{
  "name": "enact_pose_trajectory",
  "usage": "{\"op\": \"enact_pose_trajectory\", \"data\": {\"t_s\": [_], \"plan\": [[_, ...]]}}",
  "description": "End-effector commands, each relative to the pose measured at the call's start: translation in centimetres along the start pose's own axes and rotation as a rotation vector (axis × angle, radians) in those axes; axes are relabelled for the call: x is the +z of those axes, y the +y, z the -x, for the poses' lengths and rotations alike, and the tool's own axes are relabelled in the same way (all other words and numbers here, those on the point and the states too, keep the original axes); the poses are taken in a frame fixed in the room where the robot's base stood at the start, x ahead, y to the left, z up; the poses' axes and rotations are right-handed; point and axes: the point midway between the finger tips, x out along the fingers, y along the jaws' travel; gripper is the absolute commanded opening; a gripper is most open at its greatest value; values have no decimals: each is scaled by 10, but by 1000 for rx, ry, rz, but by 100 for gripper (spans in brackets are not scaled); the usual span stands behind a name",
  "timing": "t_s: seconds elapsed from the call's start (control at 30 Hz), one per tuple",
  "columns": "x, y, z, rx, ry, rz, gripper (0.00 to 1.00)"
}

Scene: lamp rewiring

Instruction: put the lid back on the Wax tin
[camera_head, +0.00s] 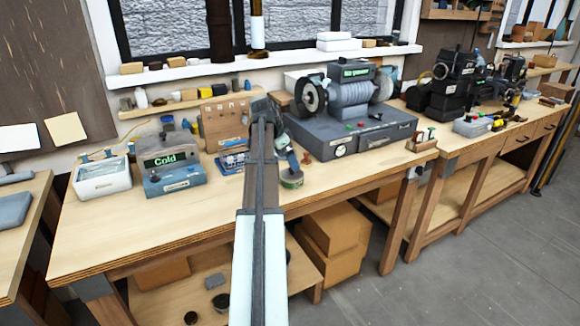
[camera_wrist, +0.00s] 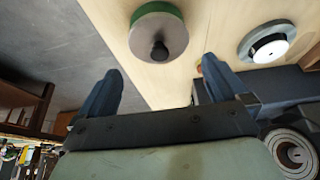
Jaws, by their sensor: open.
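A round grey lid-like disc with a green edge and a dark knob (camera_wrist: 160,38) is at the top of the wrist view. Its green side also shows in the head view (camera_head: 292,182), near the front edge of the bench. I cannot tell whether it lies on the bench or on a tin. A grey-rimmed round thing with a white inside (camera_wrist: 268,42) is at upper right in the wrist view. It looks like an open tin, but no Wax label is readable. My gripper (camera_wrist: 160,85) is open and empty, with the knob beyond its fingertips. The arm hides part of the bench.
A grey grinder-like machine (camera_head: 352,135) stands close to the right. A small red-brown piece (camera_head: 307,158) sits beside it. The "Cold" box (camera_head: 172,178) and a white bin (camera_head: 102,180) stand left. The bench's front left (camera_head: 130,230) is clear.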

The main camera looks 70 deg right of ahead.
Motion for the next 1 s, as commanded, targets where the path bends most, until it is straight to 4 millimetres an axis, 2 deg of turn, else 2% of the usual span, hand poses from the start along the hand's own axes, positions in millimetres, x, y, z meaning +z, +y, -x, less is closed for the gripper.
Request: {"op": "enact_pose_trajectory", "data": {"t_s": [0.03, 0.2, 0.43, 0.6, 1.0], "plan": [[0, -1, 11, -2, 1, 1, 100], [0, -1, 41, -1, 0, 0, 100], [0, 0, 67, 0, 1, 0, 100], [0, 0, 74, 0, 0, 0, 100], [0, 0, 75, 1, 0, 0, 100]]}}
